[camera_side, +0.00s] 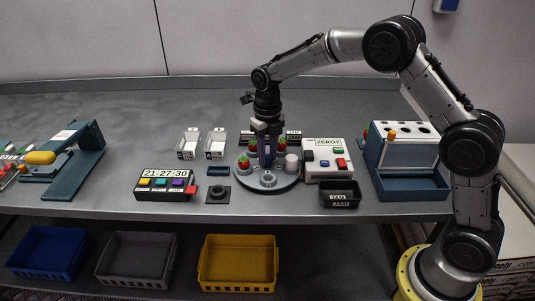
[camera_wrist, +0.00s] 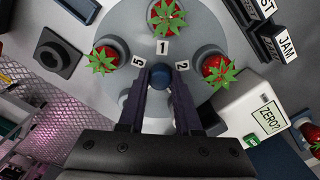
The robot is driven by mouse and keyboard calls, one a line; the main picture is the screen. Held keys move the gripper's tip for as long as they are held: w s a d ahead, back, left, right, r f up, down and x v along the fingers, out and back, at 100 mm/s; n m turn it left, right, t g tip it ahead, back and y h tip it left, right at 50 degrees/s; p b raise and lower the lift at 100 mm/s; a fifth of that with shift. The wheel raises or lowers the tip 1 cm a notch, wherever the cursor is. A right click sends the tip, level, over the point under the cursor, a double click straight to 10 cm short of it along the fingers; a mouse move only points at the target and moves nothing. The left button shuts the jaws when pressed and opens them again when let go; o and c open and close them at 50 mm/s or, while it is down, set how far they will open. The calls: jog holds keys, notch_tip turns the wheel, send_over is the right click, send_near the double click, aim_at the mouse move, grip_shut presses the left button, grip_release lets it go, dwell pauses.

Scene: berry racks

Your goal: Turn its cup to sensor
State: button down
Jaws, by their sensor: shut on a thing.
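A round grey turntable (camera_side: 246,183) carries several cups around its rim. Strawberries with green leaves (camera_wrist: 165,17) sit in the cups beside the labels 1, 2 (camera_wrist: 215,66) and 5 (camera_wrist: 104,59). In the side view, a grey ring-shaped cup (camera_side: 268,181) at the front looks empty, and a pale cup (camera_side: 292,162) stands at the right. My gripper (camera_side: 268,162) points down over the turntable's middle. In the wrist view, its fingers (camera_wrist: 160,88) are closed around a dark blue round knob (camera_wrist: 160,73) at the centre. I cannot tell which part is the sensor.
A white box marked ZERO? (camera_side: 327,157) stands right of the turntable, with a black bin (camera_side: 340,195) in front. A dark square pad with a ring (camera_side: 218,193) and a button box (camera_side: 166,184) lie left. A blue rack (camera_side: 408,187) stands far right. White trays (camera_side: 188,145) lie behind left.

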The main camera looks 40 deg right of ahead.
aim_at(268, 156)
jog(key=shift+r, duration=0.1)
jog(key=c, duration=0.6)
grip_release()
notch_tip(268, 156, up, 14)
